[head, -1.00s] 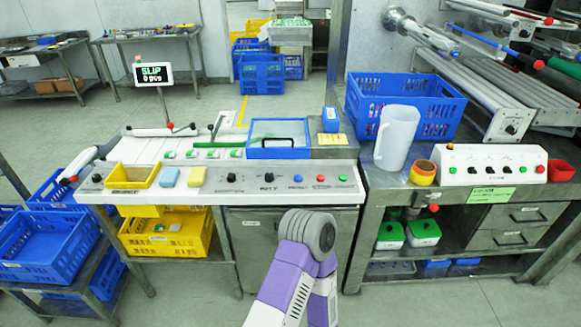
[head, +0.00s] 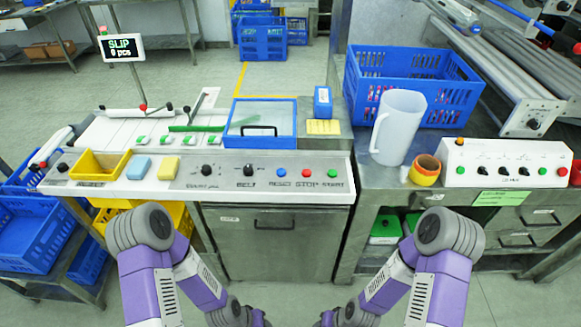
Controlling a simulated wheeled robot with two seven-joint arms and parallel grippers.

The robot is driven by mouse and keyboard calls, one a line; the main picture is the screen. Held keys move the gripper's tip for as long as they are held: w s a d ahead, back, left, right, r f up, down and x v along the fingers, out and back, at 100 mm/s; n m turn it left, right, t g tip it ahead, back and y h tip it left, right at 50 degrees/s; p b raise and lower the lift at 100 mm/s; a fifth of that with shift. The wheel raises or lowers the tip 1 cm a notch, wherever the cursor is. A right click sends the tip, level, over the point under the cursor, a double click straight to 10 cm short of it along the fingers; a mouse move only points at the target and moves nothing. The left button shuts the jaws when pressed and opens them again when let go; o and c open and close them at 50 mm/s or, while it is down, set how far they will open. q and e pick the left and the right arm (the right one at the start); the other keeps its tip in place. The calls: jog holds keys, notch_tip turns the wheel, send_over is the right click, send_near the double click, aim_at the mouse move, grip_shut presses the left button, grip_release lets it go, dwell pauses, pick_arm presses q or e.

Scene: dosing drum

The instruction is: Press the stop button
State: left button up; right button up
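The red stop button (head: 307,173) sits on the sloped front panel (head: 225,178) of the machine, above the printed word STOP. A blue button (head: 279,172) over RESET is on its left. A green button (head: 332,173) over START is on its right. My two arms show low in the head view, left and right of the middle, with their forearms running down to the bottom edge. Both grippers are out of the picture. Nothing covers the stop button.
Black knobs (head: 248,170), a yellow bin (head: 101,165) and sponges share the panel. A sign (head: 122,48) reads "SLIP 0 pcs". At right, a bench holds a white jug (head: 398,128), tape (head: 425,170), a blue crate (head: 411,88) and a white control box (head: 505,163) with another red button.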

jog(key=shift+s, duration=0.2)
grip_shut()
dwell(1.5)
